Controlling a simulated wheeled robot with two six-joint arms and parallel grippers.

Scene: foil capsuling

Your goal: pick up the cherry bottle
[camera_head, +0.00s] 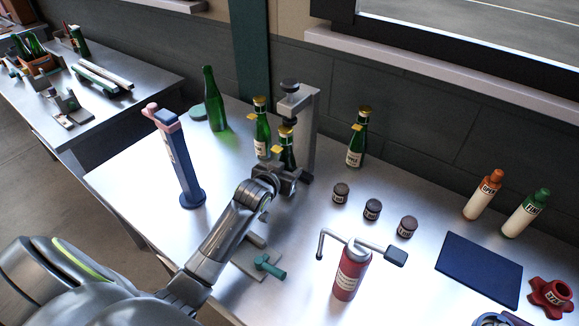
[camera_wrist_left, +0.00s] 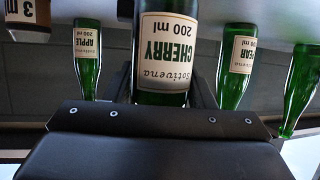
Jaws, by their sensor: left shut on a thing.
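The cherry bottle (camera_head: 287,150) is green glass with a gold cap. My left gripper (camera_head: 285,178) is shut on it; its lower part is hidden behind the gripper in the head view. In the left wrist view, which is upside down, the cherry bottle (camera_wrist_left: 167,50) stands between the fingers (camera_wrist_left: 165,85) with its label reading CHERRY 200 ml. I cannot tell whether its base touches the table. My right gripper is not in view.
The pear bottle (camera_head: 262,130) and a grey press stand (camera_head: 306,125) are close behind the gripper. The apple bottle (camera_head: 356,145) is to the right. A tall green bottle (camera_head: 214,100), blue post (camera_head: 180,165), small jars (camera_head: 372,209) and red canister (camera_head: 350,272) also stand on the table.

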